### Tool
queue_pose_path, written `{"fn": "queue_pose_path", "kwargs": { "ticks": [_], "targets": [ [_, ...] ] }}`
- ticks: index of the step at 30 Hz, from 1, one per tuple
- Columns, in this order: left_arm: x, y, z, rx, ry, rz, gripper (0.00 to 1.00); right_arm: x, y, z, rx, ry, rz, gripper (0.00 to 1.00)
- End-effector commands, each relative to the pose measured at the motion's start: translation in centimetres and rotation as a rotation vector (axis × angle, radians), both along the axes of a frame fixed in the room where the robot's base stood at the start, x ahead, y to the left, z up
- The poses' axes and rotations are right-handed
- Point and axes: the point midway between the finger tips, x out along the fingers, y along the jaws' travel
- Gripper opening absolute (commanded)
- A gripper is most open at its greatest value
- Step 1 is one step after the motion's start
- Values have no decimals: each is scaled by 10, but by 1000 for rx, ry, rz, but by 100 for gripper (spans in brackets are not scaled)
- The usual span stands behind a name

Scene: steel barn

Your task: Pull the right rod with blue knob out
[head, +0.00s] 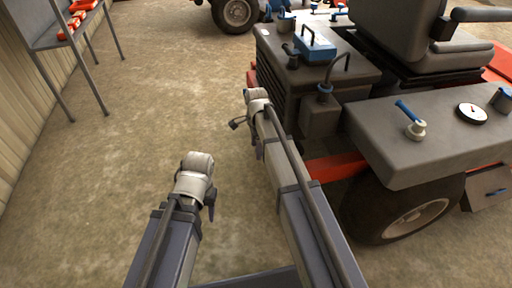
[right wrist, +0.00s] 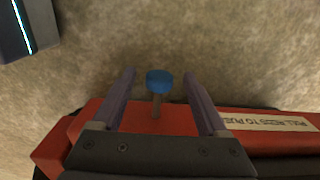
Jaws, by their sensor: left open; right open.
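In the right wrist view, a blue knob (right wrist: 159,80) sits on the end of a short thin rod (right wrist: 156,105) in front of a red panel (right wrist: 175,122). My right gripper (right wrist: 159,74) is open, with one finger on each side of the knob and a visible gap on both sides. In the head view, my right gripper's end (head: 240,121) is beside the tractor's left side; the rod and knob are hidden there. My left gripper (head: 199,165) hangs over bare ground, apart from the tractor, its fingers hardly visible. No second rod shows.
The grey and red tractor (head: 395,160) fills the right side, with a wheel (head: 405,215) close to my right arm. A label (right wrist: 270,123) is on the red panel. A shelf stand (head: 75,40) stands far left. The ground (head: 140,120) between is clear.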

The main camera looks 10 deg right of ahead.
Motion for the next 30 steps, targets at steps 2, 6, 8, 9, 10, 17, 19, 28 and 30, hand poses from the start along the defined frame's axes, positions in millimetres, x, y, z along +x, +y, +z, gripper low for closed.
{"fn": "queue_pose_path", "kwargs": {
  "ticks": [2,6,8,9,10,17,19,28,30],
  "targets": [
    [0,0,16,0,0,-2,50,0,0,16,0,0,0,76],
    [0,0,35,0,2,-6,50,0,0,35,0,0,0,76],
    [0,0,43,0,1,-8,50,0,0,43,0,0,0,76],
    [0,0,48,0,1,-9,50,0,1,48,1,0,0,76],
    [0,0,52,0,1,-10,50,0,1,52,1,0,0,76],
    [0,0,64,0,2,-14,50,0,1,64,1,0,1,76],
    [0,0,63,0,2,-15,50,0,1,63,1,0,1,76],
    [0,0,62,0,2,-15,50,0,1,62,1,0,1,76],
    [0,0,62,0,2,-15,50,0,1,62,1,0,1,76]
  ]
}}
